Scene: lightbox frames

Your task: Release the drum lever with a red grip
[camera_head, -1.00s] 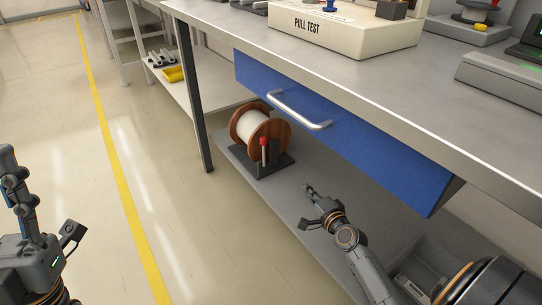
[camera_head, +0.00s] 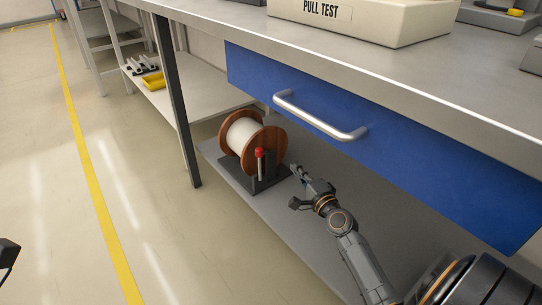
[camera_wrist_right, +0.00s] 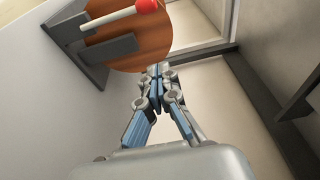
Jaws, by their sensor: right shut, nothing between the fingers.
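A wooden cable drum (camera_head: 274,146) with a white winding (camera_head: 242,136) stands in a dark stand (camera_head: 262,182) on the grey lower shelf. At its front a pale lever with a red grip (camera_head: 259,153) points up. My right gripper (camera_head: 299,171) is shut and empty, just to the right of the drum stand. In the right wrist view its closed fingertips (camera_wrist_right: 158,68) lie below the drum's brown flange (camera_wrist_right: 132,45), and the red grip (camera_wrist_right: 147,5) shows at the top edge, apart from the fingers. At the left edge, a small dark part of my left arm shows; the left gripper cannot be made out.
A blue drawer (camera_head: 400,144) with a metal handle (camera_head: 318,116) hangs under the bench top, above my right arm. A dark table leg (camera_head: 174,100) stands left of the drum. The grey shelf (camera_head: 290,214) is bare in front of my gripper.

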